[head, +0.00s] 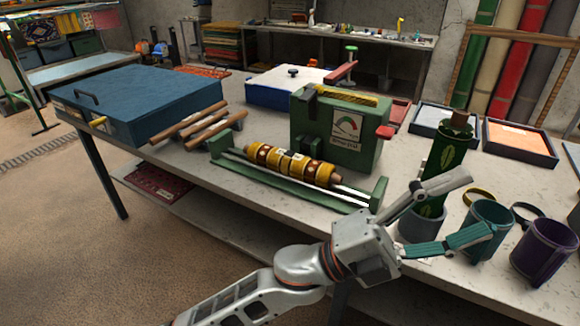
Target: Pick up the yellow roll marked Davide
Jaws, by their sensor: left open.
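The yellow roll (290,164) has dark red patterned bands and a pale tag in the middle. It lies across a long green stand (250,176) in the middle of the table. I cannot read a name on it. My left gripper (480,203) is right of the yellow roll and apart from it. It is open, with its fingers spread. Its upper finger crosses in front of a dark green roll (446,150) standing upright in a grey cup (421,229); I cannot tell whether they touch. Its lower finger passes in front of a teal cup (487,243). My right gripper is not in view.
A green machine with a dial (340,132) stands just behind the yellow roll. A blue case (145,100) and wooden rods (210,129) are on the left. A purple cup (545,250) and shallow trays (519,143) are on the right. Bare tabletop lies in front of the stand.

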